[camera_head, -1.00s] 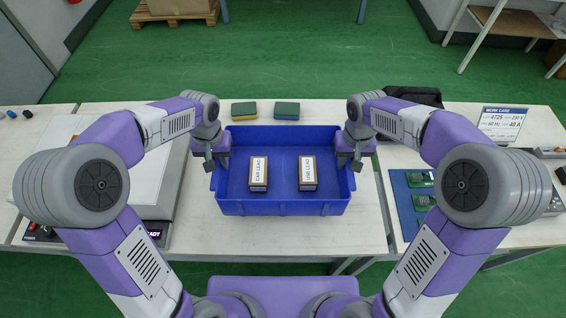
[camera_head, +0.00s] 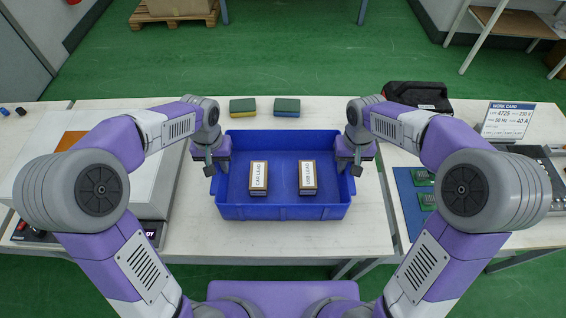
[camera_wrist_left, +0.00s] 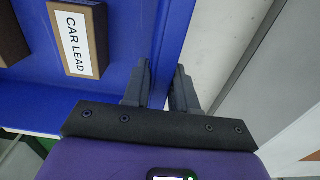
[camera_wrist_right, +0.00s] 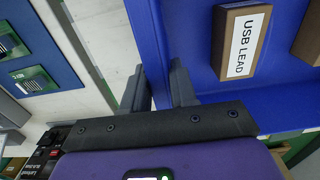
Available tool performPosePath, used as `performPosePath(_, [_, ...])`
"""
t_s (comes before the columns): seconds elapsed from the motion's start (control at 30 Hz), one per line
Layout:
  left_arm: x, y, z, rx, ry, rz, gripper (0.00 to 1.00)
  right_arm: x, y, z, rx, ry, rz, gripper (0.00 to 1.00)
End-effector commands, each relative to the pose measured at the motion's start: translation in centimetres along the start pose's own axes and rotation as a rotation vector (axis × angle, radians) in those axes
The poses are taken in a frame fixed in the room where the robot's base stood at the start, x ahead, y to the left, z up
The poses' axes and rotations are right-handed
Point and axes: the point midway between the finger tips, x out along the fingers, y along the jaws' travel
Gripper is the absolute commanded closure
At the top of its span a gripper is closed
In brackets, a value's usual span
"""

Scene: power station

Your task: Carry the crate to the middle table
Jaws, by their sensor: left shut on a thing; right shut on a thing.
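The blue crate (camera_head: 283,211) is level over the white table (camera_head: 300,246) in front of me; I cannot tell whether its base touches the top. Inside stand two boxes, one labelled CAR LEAD (camera_head: 259,177) and one USB LEAD (camera_head: 307,177). My left gripper (camera_head: 212,163) is shut on the crate's left wall, and its fingers (camera_wrist_left: 160,85) straddle that wall in the left wrist view. My right gripper (camera_head: 355,163) is shut on the right wall, with its fingers (camera_wrist_right: 157,85) on both sides of it.
Two sponges (camera_head: 242,107) (camera_head: 287,106) lie behind the crate. A large light-coloured device (camera_head: 140,205) stands left. A blue mat with green boards (camera_head: 424,197), a black case (camera_head: 416,95) and a work card (camera_head: 508,122) are at right. Clear tabletop lies in front of the crate.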

Motion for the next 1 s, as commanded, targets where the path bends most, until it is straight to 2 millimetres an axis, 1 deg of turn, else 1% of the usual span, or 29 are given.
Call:
performPosePath(0.1, [0.7,0.0,0.0,0.000,0.002,0.000,1.00,0.7,0.0,0.0,0.000,0.002,0.000,1.00])
performPosePath(0.13, [0.8,0.0,0.0,0.000,0.000,0.000,0.72,0.8,0.0,0.0,0.000,0.000,0.000,0.72])
performPosePath(0.2, [0.6,0.0,0.0,0.000,0.000,0.000,0.61,0.6,0.0,0.0,0.000,0.000,0.000,0.61])
performPosePath(0.3, [0.6,0.0,0.0,0.000,0.000,0.000,0.48,0.6,0.0,0.0,0.000,0.000,0.000,0.48])
performPosePath(0.57, [0.5,0.0,0.0,0.000,0.000,0.000,0.48,0.6,0.0,0.0,0.000,0.000,0.000,0.48])
performPosePath(0.67, [-0.1,0.0,-0.1,0.000,0.002,0.000,0.48,0.6,0.0,0.0,0.000,0.000,0.000,0.48])
performPosePath(0.77, [-1.5,0.0,-0.1,0.000,0.005,0.001,0.48,0.6,0.0,0.0,0.000,0.000,0.000,0.48])
performPosePath(1.0, [-6.6,0.0,-0.1,0.000,0.006,0.001,0.48,0.6,0.0,0.0,0.000,0.000,0.000,0.48])
